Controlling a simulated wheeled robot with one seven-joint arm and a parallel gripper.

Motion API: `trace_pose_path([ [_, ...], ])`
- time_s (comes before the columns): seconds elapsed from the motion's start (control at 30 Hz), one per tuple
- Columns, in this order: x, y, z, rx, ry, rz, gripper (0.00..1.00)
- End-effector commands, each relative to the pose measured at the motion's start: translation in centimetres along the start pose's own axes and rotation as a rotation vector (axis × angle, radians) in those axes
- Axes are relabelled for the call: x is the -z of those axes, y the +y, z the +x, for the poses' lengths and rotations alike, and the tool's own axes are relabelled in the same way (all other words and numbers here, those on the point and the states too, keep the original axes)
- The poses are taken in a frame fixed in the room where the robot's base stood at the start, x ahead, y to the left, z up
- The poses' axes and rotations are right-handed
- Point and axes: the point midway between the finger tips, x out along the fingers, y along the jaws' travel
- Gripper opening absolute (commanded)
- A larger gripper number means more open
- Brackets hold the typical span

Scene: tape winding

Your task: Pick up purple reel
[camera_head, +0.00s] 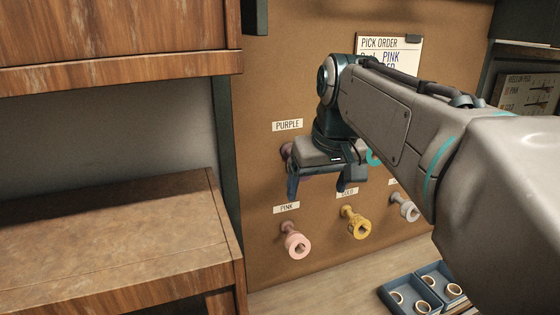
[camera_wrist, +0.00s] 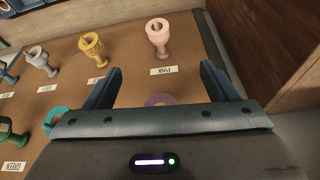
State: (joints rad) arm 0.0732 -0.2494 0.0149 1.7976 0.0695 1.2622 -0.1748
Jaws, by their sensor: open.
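The purple reel (camera_head: 286,152) hangs on the brown pegboard under the PURPLE label (camera_head: 287,125). Most of it is hidden behind my gripper in the head view. In the wrist view only the top of its purple ring (camera_wrist: 158,99) shows above my gripper's front edge, between the two fingers. My gripper (camera_head: 318,187) is open with nothing between its fingers, in front of the board beside the purple reel. In the wrist view the fingers (camera_wrist: 158,75) are spread wide. I cannot tell whether they touch the reel.
Below hang a pink reel (camera_head: 295,241), a yellow reel (camera_head: 354,223) and a grey reel (camera_head: 405,206). A teal reel (camera_wrist: 56,117) is beside the purple one. A wooden shelf (camera_head: 120,240) stands left. Blue trays (camera_head: 402,299) with rings sit low right.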

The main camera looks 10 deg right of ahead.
Motion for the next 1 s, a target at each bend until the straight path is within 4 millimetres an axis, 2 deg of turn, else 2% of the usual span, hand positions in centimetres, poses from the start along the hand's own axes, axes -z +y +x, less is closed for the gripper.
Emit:
trace_pose_path([
  [0.03, 1.9, 0.3, -1.6, 0.003, 0.012, -0.009, 0.79],
  [0.2, 6.0, 1.0, -5.6, 0.015, 0.035, -0.049, 0.79],
  [0.3, 7.5, 1.3, -7.1, 0.02, 0.045, -0.068, 0.79],
  [0.43, 8.4, 1.4, -8.2, 0.024, 0.052, -0.082, 0.79],
  [0.57, 8.7, 1.5, -7.3, 0.025, 0.052, -0.086, 0.79],
  [0.8, 8.9, 1.3, -2.7, 0.025, 0.051, -0.085, 0.79],
  [1.0, 9.1, 1.2, -0.2, 0.024, 0.053, -0.086, 0.79],
])
